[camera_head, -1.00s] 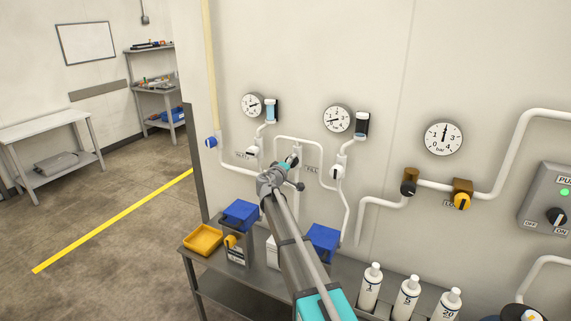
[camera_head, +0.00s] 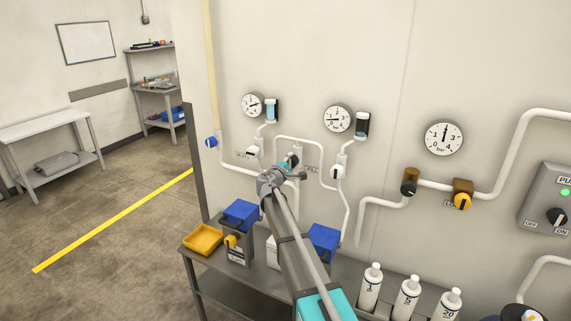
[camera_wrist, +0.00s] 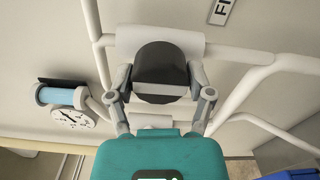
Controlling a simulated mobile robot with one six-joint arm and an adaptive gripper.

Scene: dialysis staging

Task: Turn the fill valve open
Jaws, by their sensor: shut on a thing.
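The fill valve is a black rounded knob (camera_wrist: 161,66) on a white pipe body in the wrist view. My gripper (camera_wrist: 161,84) has its two fingers closed on opposite sides of the knob. Part of its label (camera_wrist: 221,11), reading "FI", shows at the upper right. In the head view my gripper (camera_head: 294,160) is at the wall piping, left of the "FILL" label (camera_head: 313,171). My wrist and gripper hide most of the valve there.
White pipes run around the valve. Two gauges (camera_head: 252,105) (camera_head: 337,119) with sight cylinders (camera_head: 271,110) (camera_head: 362,125) hang above. Blue boxes (camera_head: 240,214) (camera_head: 323,240) and white bottles (camera_head: 370,287) stand on the bench below. A yellow-handled valve (camera_head: 462,200) is to the right.

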